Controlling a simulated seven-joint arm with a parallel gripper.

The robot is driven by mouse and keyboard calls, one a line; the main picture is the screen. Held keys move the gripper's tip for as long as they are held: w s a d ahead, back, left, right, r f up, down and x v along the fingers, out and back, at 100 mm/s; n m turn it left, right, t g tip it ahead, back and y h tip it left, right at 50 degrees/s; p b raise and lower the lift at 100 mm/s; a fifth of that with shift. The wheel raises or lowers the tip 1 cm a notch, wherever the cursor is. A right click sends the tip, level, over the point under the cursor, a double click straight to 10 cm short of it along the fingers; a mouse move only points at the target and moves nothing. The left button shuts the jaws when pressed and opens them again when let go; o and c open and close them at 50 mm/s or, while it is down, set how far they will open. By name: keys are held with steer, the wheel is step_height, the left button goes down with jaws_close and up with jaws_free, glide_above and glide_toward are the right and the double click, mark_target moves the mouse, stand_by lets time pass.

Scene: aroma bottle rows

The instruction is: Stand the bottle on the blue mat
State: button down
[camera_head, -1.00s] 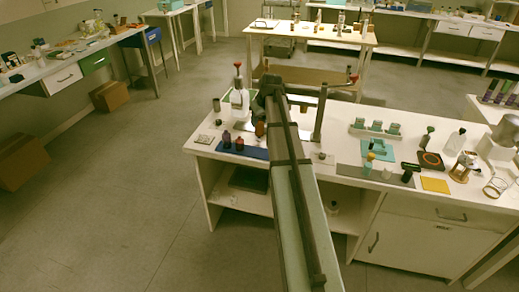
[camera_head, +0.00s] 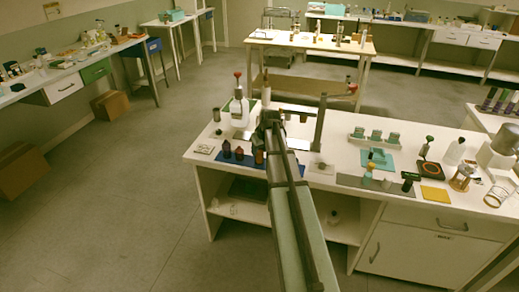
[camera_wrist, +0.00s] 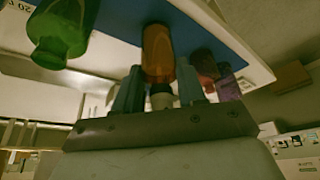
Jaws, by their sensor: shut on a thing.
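The amber bottle (camera_wrist: 158,45) is between the fingers of my gripper (camera_wrist: 160,78), which is shut on its upper part. In the head view the amber bottle (camera_head: 259,156) looks upright at the right part of the blue mat (camera_head: 246,163). Its base is at or very near the mat; I cannot tell for sure whether it touches. A dark purple bottle (camera_head: 226,149) and a dark red bottle (camera_head: 239,153) stand to its left on the mat. My arm hides part of the gripper and the mat's right end in the head view.
A green bottle (camera_wrist: 62,35) is near the gripper in the wrist view. A grey upright post (camera_head: 319,130) stands to the right. Further right are a grey mat (camera_head: 350,181) and a yellow mat (camera_head: 435,194).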

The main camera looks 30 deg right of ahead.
steer(key=c, duration=0.7)
jaws_free()
steer(key=shift+f, duration=0.1)
steer(key=shift+o, duration=0.2)
steer(key=v, duration=1.2)
steer(key=s+a+f+g, duration=0.2)
steer(key=s+a+f, duration=0.35)
steer(key=f, duration=0.55)
steer(key=s+a+f+g+y, duration=0.15)
steer(key=s+a+f, duration=0.45)
steer(key=f, duration=0.6)
steer(key=s+a+f+g, duration=0.2)
steer(key=s+a+f, duration=0.2)
steer(key=a+f, duration=0.5)
steer(key=s+a+f+g, duration=0.2)
steer(key=s+f, duration=0.4)
steer(key=s, duration=0.4)
steer(key=s+a+f+g+h, duration=0.1)
steer(key=s+a+f+g, duration=0.1)
steer(key=s+f, duration=0.4)
steer(key=s+a+f+g, duration=0.2)
steer(key=s+a+f, duration=0.2)
steer(key=s, duration=1.2)
step_height(320, 180, down, 3)
steer(key=shift+s+a+f, duration=0.1)
steer(key=shift+s+a, duration=0.05)
steer(key=shift+h, duration=0.25)
